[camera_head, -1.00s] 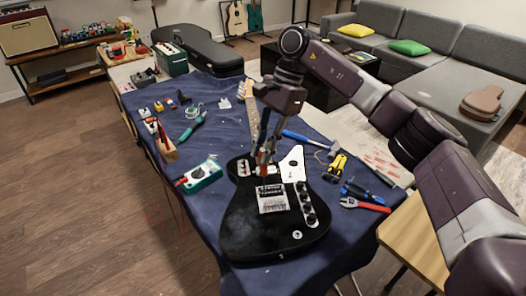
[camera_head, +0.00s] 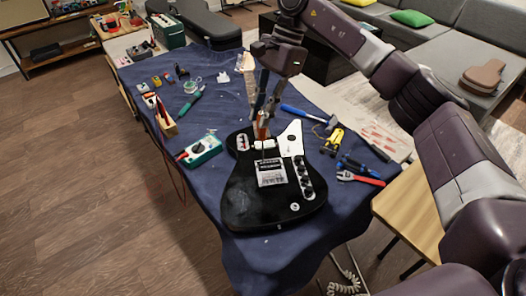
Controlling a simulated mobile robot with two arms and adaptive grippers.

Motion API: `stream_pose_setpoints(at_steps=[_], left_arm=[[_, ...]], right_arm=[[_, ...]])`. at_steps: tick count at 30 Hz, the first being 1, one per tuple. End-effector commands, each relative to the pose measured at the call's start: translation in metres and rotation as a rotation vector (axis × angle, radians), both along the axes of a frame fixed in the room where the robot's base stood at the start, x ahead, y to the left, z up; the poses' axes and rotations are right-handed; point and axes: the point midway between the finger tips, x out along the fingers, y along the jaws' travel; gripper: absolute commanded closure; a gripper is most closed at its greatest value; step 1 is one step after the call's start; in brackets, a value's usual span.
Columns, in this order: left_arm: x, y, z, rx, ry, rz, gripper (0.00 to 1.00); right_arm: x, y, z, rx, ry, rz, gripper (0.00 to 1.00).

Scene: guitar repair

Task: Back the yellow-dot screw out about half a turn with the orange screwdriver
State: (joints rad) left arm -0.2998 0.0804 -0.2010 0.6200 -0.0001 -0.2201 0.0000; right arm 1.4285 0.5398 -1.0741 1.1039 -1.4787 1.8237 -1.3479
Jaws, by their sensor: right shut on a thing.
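A black electric guitar (camera_head: 245,205) with a white pickguard lies on the blue-covered bench, its neck pointing away from me. A silver bridge (camera_head: 270,173) sits on its body. My right gripper (camera_head: 262,117) is shut on the orange screwdriver (camera_head: 262,130) above the guitar, near the pickups. The screwdriver points down, roughly upright. Its tip is too small to make out, so I cannot tell whether it touches anything. The yellow-dot screw is too small to pick out. My left gripper is not in view.
A teal multimeter (camera_head: 202,150) lies left of the guitar. The blue cloth (camera_head: 222,125) is clear between the multimeter and the neck.

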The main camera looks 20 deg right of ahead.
Motion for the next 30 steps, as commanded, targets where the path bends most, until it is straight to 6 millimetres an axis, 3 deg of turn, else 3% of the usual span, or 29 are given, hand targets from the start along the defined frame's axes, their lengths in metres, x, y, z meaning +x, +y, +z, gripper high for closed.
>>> stream_pose_setpoints(at_steps=[15,24,30], left_arm=[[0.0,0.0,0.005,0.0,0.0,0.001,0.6],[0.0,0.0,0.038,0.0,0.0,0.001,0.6],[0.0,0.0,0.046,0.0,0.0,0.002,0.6]], right_arm=[[-0.001,-0.001,0.0,0.0,0.002,-0.027,1.0],[-0.003,-0.015,-0.005,0.006,0.007,-0.375,1.0],[-0.002,-0.023,-0.006,0.017,0.001,-0.534,1.0]])
